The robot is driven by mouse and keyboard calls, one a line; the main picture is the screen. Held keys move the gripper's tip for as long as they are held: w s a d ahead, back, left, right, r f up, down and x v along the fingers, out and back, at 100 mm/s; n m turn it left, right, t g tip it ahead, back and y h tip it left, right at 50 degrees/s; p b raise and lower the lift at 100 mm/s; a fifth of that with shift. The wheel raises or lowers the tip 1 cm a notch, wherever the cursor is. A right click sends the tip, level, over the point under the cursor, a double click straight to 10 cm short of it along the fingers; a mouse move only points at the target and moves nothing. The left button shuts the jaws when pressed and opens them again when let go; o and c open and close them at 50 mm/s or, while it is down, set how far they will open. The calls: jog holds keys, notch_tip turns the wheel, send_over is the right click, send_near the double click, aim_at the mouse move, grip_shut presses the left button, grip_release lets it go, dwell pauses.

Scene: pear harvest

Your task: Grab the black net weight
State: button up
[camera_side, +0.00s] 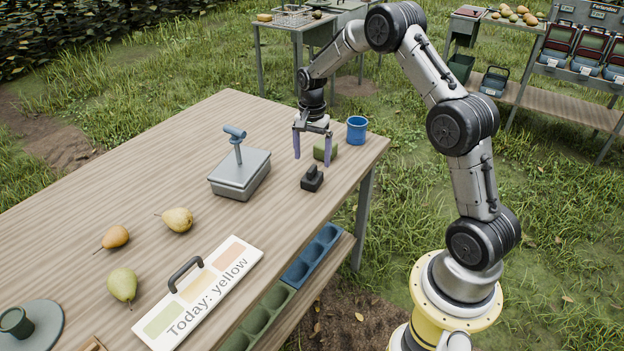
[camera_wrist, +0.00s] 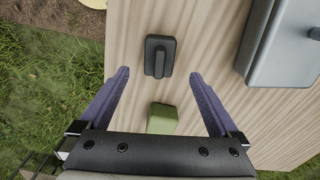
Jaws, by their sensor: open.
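The black net weight (camera_side: 312,179) stands on the wooden table near its right edge; it is a dark block with a raised grip on top. In the wrist view the black net weight (camera_wrist: 160,56) lies ahead of the fingertips, roughly centred between them. My gripper (camera_side: 312,161) is open and empty above the table, with two purple fingers pointing down. In the wrist view my gripper (camera_wrist: 160,72) has its fingers spread wide. A green block (camera_side: 325,149) sits close to the fingers; it also shows between them in the wrist view (camera_wrist: 162,118).
A grey scale (camera_side: 240,175) with a blue-topped post stands left of my gripper. A blue cup (camera_side: 357,130) is behind, near the table edge. Pears and a "Today: yellow" sign (camera_side: 198,290) lie nearer the front. The table between scale and weight is clear.

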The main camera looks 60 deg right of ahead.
aim_at(312, 168)
jog(key=shift+s+a+f, duration=0.1)
jog(key=shift+a+f, duration=0.05)
jog(key=shift+f, duration=2.95)
jog(key=shift+r, duration=0.1)
grip_shut()
